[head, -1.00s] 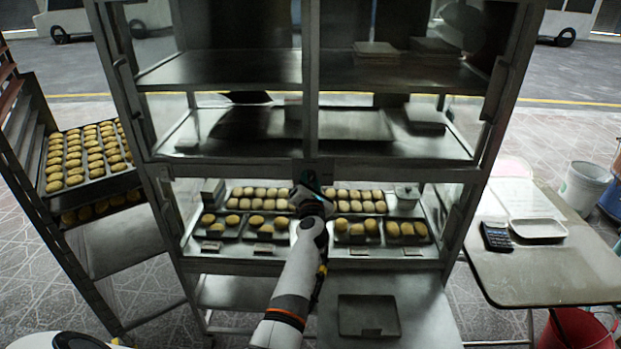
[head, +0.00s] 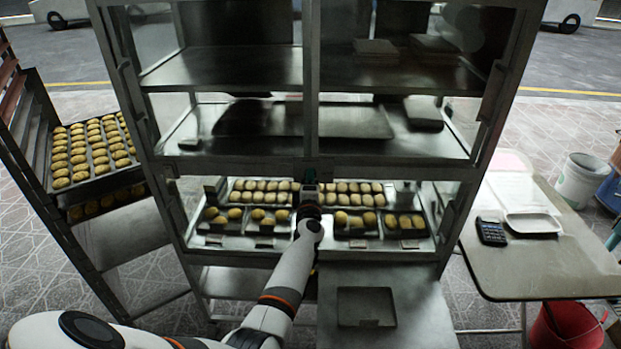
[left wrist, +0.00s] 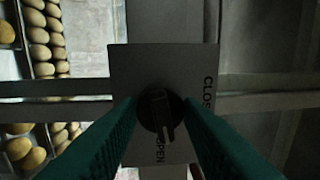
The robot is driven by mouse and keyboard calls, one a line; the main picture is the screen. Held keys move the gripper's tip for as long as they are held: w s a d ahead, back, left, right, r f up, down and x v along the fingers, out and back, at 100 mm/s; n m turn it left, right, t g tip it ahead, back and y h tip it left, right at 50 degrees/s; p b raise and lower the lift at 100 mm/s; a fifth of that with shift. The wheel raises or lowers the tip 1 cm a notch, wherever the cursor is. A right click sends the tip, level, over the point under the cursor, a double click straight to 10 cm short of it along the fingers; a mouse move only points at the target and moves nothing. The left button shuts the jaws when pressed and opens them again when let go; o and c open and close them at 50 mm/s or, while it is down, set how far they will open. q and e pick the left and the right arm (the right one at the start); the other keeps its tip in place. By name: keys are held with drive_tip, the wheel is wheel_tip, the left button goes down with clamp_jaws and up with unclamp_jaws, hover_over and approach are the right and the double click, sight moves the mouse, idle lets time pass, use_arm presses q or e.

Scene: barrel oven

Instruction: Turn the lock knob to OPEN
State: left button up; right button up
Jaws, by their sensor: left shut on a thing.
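The lock knob (left wrist: 158,108) is black and round with a raised ridge, on a grey plate (left wrist: 130,65) in the left wrist view. The plate reads CLOSE on its right side and OPEN at its bottom. The ridge points down, near OPEN and slightly right of straight down. My left gripper (left wrist: 160,126) has its green fingers on either side of the knob and is shut on it. In the head view my left gripper (head: 309,182) is at the middle post of the cabinet and hides the knob.
The metal cabinet (head: 310,165) holds trays of buns (head: 263,190) behind the gripper. A rack with a bun tray (head: 92,150) stands at left. A table (head: 550,265) with a calculator (head: 491,231) stands at right. A flat shelf (head: 415,310) juts out below.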

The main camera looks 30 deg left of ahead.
use_arm(q)
drive_tip(key=shift+a+r+m+p, duration=0.1)
drive_tip(key=shift+m+p, duration=0.25)
drive_tip(key=shift+m, duration=0.75)
drive_tip(key=o, duration=1)
drive_tip(key=p+v, duration=0.5)
drive_tip(key=v, duration=0.7)
